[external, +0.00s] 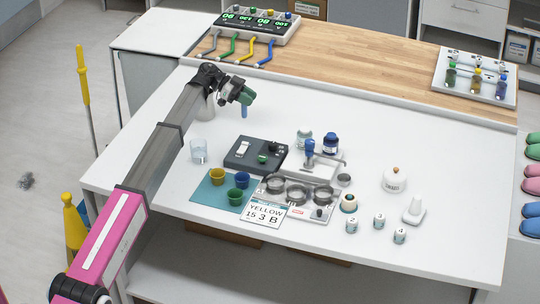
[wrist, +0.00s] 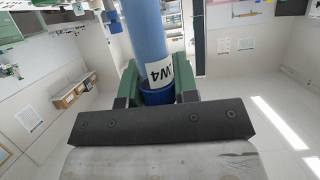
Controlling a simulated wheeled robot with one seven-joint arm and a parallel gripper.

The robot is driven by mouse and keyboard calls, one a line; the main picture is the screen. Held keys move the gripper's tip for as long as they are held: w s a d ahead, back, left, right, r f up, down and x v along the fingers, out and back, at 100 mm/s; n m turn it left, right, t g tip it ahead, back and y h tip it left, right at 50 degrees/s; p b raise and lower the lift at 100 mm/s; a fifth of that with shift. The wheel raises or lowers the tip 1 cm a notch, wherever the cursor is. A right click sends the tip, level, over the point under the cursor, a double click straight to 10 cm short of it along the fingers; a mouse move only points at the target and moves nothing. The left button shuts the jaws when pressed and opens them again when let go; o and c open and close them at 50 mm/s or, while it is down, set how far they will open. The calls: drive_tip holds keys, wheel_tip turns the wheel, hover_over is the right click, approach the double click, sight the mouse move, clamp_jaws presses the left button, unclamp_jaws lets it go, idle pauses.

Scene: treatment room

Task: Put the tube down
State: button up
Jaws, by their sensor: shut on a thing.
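The tube (wrist: 150,35) is blue with a darker blue cap and a white label reading "W4", which appears upside down in the wrist view. My gripper (wrist: 158,86) has its green fingers shut on the tube near the cap. In the external view the tube (external: 244,111) hangs below my gripper (external: 243,97), over the back left part of the white table (external: 380,140). It looks upright and clear of the tabletop, though the exact gap is hard to judge. My gripper hides part of its upper end.
A grey cup (external: 206,110) stands behind my arm. A glass (external: 199,151), a dark device (external: 243,156), colored cups on a teal mat (external: 200,196) and a ring holder (external: 310,211) stand nearer the front. A white rack (external: 448,62) sits back right. The table right of the tube is clear.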

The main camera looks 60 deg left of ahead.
drive_tip(key=shift+w+d+f, duration=0.3)
drive_tip(key=shift+w+f, duration=0.5)
drive_tip(key=shift+f, duration=0.35)
drive_tip(key=shift+w+d+f, duration=0.35)
drive_tip(key=shift+w+f, duration=0.4)
drive_tip(key=shift+f, duration=0.45)
drive_tip(key=shift+w+d+f, duration=0.3)
drive_tip(key=shift+w+f, duration=0.5)
drive_tip(key=shift+f, duration=0.35)
drive_tip(key=o, duration=1)
drive_tip(key=shift+f, duration=0.1)
drive_tip(key=shift+v, duration=3.8)
